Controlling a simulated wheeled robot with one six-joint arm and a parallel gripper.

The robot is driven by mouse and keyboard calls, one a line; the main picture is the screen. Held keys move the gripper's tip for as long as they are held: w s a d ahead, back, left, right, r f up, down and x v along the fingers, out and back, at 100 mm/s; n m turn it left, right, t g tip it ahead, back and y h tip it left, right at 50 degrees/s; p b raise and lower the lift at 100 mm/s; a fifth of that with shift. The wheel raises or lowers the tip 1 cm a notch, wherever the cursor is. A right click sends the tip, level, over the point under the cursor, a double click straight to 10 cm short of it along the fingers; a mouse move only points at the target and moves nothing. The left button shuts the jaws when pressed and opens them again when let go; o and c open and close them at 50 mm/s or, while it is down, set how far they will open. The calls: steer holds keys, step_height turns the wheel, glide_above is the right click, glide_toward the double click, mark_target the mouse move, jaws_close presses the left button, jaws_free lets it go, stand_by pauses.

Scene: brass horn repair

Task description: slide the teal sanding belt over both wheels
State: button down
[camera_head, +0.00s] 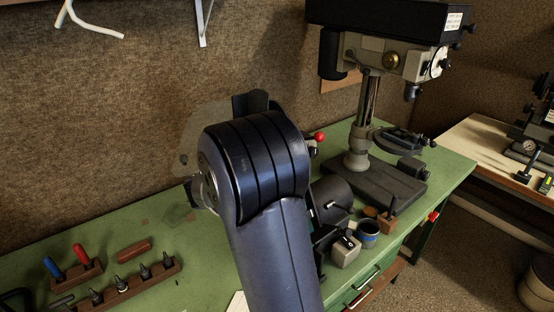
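No teal sanding belt and no wheel can be made out in this view. My own dark blue arm fills the middle of the picture and covers much of the bench behind it. A machine stands partly hidden behind the arm: a beige-grey plate (193,135) shows at the arm's left, and a red ball knob (320,137) at its right. I cannot tell whether the belt or the wheels are on that machine. My gripper is not visible.
The green bench (95,227) runs along the wall. A drill press (362,120) stands at the right. Wooden holders with tools (125,280) lie at the left front. Open bench shows left of the arm.

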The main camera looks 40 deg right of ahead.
steer(key=c, duration=1.6)
jaws_free()
steer(key=shift+o, duration=0.2)
steer(key=a, duration=0.7)
steer(key=shift+s, duration=0.15)
steer(key=shift+d, duration=3.35)
steer(key=shift+a, duration=0.1)
